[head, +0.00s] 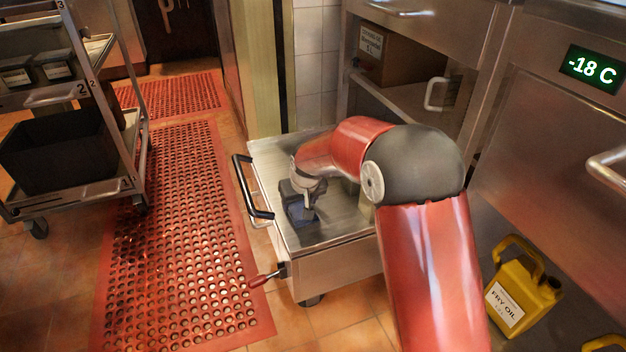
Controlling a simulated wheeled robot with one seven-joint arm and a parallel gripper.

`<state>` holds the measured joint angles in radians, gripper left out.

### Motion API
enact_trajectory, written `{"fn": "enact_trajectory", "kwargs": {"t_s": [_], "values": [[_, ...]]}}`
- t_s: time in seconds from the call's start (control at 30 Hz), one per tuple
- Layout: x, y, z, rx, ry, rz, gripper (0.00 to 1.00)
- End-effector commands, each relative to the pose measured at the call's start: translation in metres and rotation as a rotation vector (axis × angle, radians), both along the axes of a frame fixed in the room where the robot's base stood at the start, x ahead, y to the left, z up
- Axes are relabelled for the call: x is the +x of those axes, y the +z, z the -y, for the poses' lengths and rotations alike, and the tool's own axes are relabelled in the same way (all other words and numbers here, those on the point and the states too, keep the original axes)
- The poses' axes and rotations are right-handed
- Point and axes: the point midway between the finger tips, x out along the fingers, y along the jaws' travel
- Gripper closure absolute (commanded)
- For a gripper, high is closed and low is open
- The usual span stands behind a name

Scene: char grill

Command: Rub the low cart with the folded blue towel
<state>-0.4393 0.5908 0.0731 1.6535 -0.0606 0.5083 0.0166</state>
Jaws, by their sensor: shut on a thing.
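The low cart (345,228) is a steel, flat-topped box on casters with a black handle on its left side, in the middle of the head view. My gripper (303,206) points down over the left part of the cart's top. It is shut on the folded blue towel (302,216), a small dark blue-grey bundle. The towel is down at the cart top and seems to touch it; exact contact is hard to tell. My red arm hides the right part of the cart top.
An open shelf holds a cardboard box (398,55) behind the cart. A red perforated mat (175,235) lies left of it. A wheeled rack (112,150) with a black bin stands far left.

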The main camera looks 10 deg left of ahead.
Motion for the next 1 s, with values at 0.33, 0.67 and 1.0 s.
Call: {"fn": "enact_trajectory", "kwargs": {"t_s": [0.33, 0.67, 1.0], "values": [[0.001, 0.044, 0.004, 0.001, -0.003, 0.002, 0.6], [0.002, 0.074, 0.008, 0.002, -0.005, 0.002, 0.6], [0.002, 0.081, 0.01, 0.001, -0.005, 0.002, 0.6]]}}
